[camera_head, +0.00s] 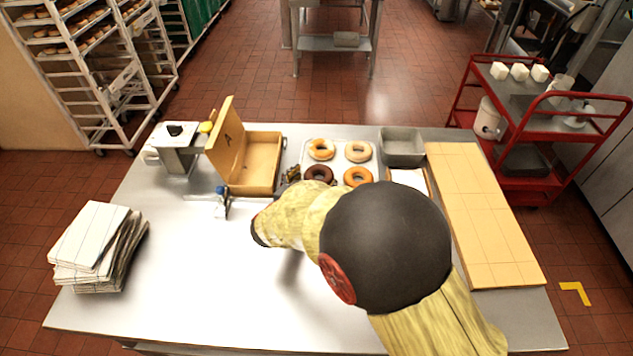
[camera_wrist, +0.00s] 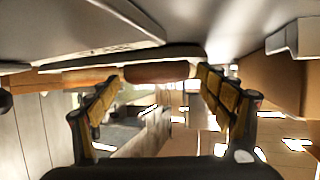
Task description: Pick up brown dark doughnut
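The dark brown doughnut (camera_head: 318,174) lies at the front left of a light tray (camera_head: 340,143) on the metal table. In the wrist view, the doughnut (camera_wrist: 158,73) shows edge-on at the far end of the fingers, spanning most of the gap between their tips. My gripper (camera_head: 293,175) is low over the table, just left of the doughnut and pointing toward it. The wrist view shows my gripper (camera_wrist: 161,78) open, with yellow pads apart. I cannot tell whether the tips touch the doughnut.
Beside it on the tray are a brown ring doughnut (camera_head: 358,177) and two lighter doughnuts (camera_head: 321,149) (camera_head: 358,151). An open cardboard box (camera_head: 262,160) stands close left of my gripper. A grey pan (camera_head: 402,146) and wooden board (camera_head: 480,215) are right.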

